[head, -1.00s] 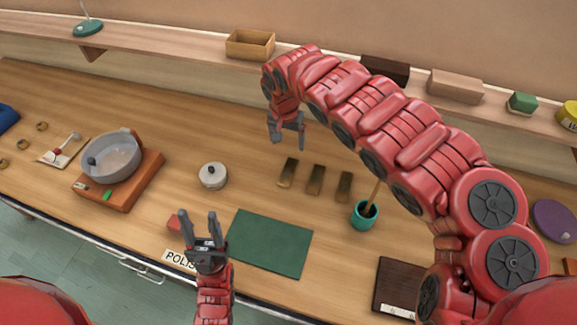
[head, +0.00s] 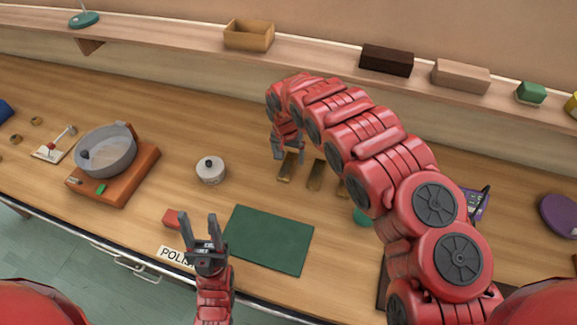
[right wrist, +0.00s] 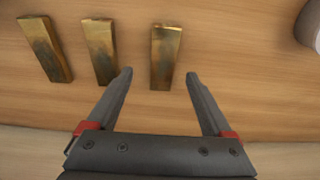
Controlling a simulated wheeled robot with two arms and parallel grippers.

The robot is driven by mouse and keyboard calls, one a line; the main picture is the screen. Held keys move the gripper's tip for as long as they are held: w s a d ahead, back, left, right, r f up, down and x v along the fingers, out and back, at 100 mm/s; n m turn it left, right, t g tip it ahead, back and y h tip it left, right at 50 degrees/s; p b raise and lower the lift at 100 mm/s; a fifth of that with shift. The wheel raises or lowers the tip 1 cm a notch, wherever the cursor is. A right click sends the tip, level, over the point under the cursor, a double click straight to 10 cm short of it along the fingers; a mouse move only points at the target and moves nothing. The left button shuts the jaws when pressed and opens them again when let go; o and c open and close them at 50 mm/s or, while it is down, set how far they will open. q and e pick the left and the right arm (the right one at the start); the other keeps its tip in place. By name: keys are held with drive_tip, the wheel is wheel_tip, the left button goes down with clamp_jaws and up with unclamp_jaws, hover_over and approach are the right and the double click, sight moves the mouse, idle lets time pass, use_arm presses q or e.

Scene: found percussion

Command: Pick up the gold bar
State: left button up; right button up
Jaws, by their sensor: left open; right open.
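Three tarnished gold bars lie side by side on the wooden table: the left bar (head: 286,173), the middle bar (head: 315,176) and the right bar (head: 342,190), partly hidden by my right arm. My right gripper (head: 289,156) is open and empty above the left bar. In the right wrist view the order is reversed: that bar (right wrist: 165,58) lies between and just beyond the open fingertips (right wrist: 159,78), with the middle bar (right wrist: 100,52) and the last bar (right wrist: 45,49) to its left. My left gripper (head: 199,216) is open and empty near the front edge.
A white lidded pot (head: 210,171) stands left of the bars. A green mat (head: 268,240) lies in front, with a red block (head: 171,218) to its left. A grey bowl (head: 106,150) sits on an orange base. A shelf with boxes runs behind. A teal cup (head: 362,218) is mostly hidden.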

sight(288, 165)
drive_tip(key=shift+w+f, duration=0.1)
drive_tip(key=shift+w+a+f+p, duration=0.1)
drive_tip(key=shift+f+p, duration=0.35)
drive_tip(key=shift+f, duration=0.15)
drive_tip(key=shift+w+a+f+p, duration=0.1)
drive_tip(key=shift+f+p, duration=0.3)
drive_tip(key=shift+f, duration=0.15)
wheel_tip(288, 165, down, 2)
drive_tip(key=shift+w+f, duration=0.1)
drive_tip(key=shift+w, duration=0.05)
drive_tip(key=shift+w+d+f, duration=0.15)
drive_tip(key=shift+c, duration=0.3)
clamp_jaws()
